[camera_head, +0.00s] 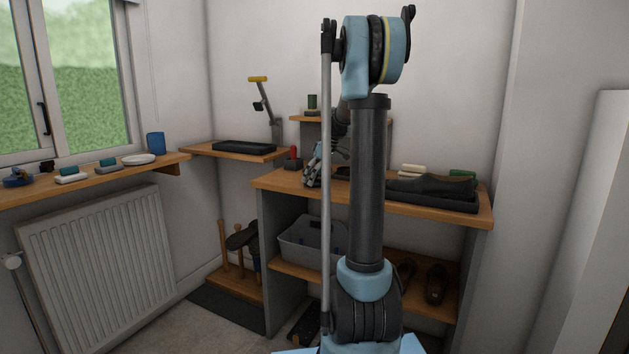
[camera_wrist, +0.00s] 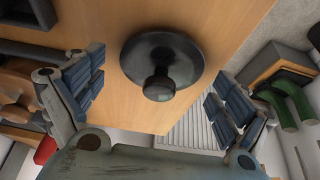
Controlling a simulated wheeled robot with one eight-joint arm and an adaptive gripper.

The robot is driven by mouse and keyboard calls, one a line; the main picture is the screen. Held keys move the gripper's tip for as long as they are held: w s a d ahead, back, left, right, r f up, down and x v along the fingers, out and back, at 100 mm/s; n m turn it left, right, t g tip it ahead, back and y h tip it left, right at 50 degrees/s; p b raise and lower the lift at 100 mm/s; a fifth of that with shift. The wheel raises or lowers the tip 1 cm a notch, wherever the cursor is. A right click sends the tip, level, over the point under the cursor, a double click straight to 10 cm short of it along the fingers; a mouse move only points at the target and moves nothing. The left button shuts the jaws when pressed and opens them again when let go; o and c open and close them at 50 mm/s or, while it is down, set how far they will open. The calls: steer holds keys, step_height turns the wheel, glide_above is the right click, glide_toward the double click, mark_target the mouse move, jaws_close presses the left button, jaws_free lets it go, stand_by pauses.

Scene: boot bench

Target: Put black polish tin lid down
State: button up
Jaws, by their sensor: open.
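A round black disc with a raised knob, which looks like the black polish tin lid (camera_wrist: 188,55), is over the bare wooden bench top (camera_wrist: 222,18) in the wrist view, knob towards the camera. My gripper (camera_wrist: 157,98) is open, with one finger pad on each side of the knob and clear space between pads and knob. In the head view my gripper (camera_head: 314,170) is low over the left end of the bench top (camera_head: 275,181). The lid cannot be made out there, behind my arm. Its underside and any tin under it are hidden.
A dark tray (camera_head: 432,199) with dark boots fills the right of the bench top. A red-topped item (camera_head: 293,157) stands just left of my gripper. A grey caddy (camera_head: 300,239) sits on the shelf below. The bench's left edge is close to my gripper.

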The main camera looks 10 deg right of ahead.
steer(key=v, duration=1.2)
steer(key=s+a+f+m+h, duration=0.1)
steer(key=s+f+m, duration=0.15)
steer(key=s, duration=0.55)
steer(key=s+a+f+m, duration=0.1)
steer(key=s+a+f, duration=0.15)
steer(key=s, duration=0.45)
steer(key=s+a+f+m+h, duration=0.15)
steer(key=s+f, duration=0.25)
steer(key=s, duration=0.4)
steer(key=s+d+f+m+h, duration=0.1)
steer(key=s+f+m, duration=0.4)
steer(key=s+f, duration=1.2)
steer(key=shift+s+d+f+m, duration=0.15)
steer(key=shift+s+m, duration=0.15)
steer(key=shift+s, duration=0.5)
steer(key=shift+w+f, duration=0.2)
steer(key=shift+w, duration=0.3)
